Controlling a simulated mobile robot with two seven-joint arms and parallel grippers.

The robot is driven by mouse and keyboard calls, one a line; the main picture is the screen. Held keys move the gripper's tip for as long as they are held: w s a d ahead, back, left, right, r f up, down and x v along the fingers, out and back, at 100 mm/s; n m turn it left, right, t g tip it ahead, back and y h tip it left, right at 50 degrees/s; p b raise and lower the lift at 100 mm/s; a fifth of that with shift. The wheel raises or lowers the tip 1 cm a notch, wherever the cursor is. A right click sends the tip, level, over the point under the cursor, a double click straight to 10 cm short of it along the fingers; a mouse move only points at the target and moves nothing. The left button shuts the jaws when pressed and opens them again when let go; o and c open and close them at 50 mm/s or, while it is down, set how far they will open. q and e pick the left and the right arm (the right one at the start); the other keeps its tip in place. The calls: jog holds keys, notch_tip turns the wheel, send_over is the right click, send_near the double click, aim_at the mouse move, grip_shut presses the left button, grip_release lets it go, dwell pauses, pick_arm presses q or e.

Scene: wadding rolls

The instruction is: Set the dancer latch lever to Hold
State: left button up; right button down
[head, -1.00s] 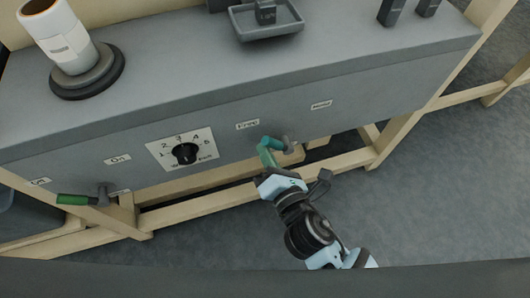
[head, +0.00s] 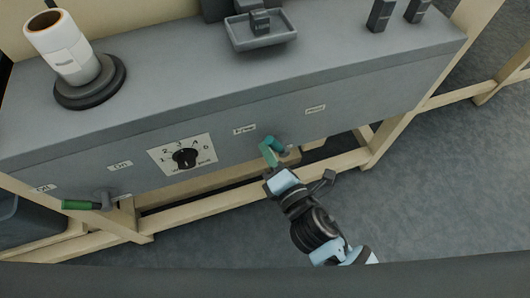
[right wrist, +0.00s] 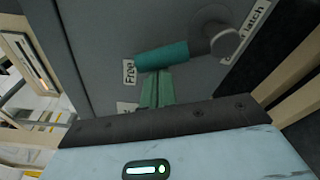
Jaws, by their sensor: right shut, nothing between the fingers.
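The dancer latch lever has a teal handle (head: 279,146) on the front face of the grey machine, at the right of the dial. In the right wrist view its handle (right wrist: 163,56) points left from a round grey pivot (right wrist: 216,36), its tip near the "Free" label (right wrist: 129,72). The "Hold" label (head: 315,109) is up and right of the lever. My right gripper (head: 267,153) is shut and empty, its green fingers (right wrist: 155,90) right at the handle; I cannot tell whether they touch it. My left gripper is out of view.
A dial (head: 185,158) and a second lever with a dark green handle (head: 80,205) are further left on the same face. A tray (head: 261,31) and a white roll (head: 62,47) stand on top. Wooden frame beams (head: 200,189) run below; open floor lies right.

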jog(key=m, duration=0.1)
jog(key=d+r+m+p, duration=0.1)
jog(key=shift+w+d+r+m, duration=0.2)
jog(key=shift+w+d+m, duration=0.1)
jog(key=shift+m, duration=0.1)
jog(key=m, duration=0.1)
jog(key=d+m+p, duration=0.2)
jog(key=shift+w+r+m+t+y, duration=0.25)
jog(key=shift+w+m+t+y, duration=0.05)
jog(key=m, duration=0.1)
jog(key=d+m, duration=0.1)
jog(key=shift+w+d+m+p, duration=0.25)
jog(key=shift+d+m+p, duration=0.05)
jog(key=shift+p, duration=0.05)
jog(key=shift+w+d+f+m+t+p, duration=0.15)
jog(key=shift+d+m, duration=0.25)
jog(key=shift+m, duration=0.35)
jog(key=shift+w+d+f+m+t+p, duration=0.1)
jog(key=shift+d+m+t, duration=0.2)
jog(key=shift+m, duration=0.4)
jog(key=shift+w+d+f+m+t+p, duration=0.15)
jog(key=shift+d+m, duration=0.3)
jog(key=shift+m, duration=0.3)
jog(key=shift+r, duration=0.1)
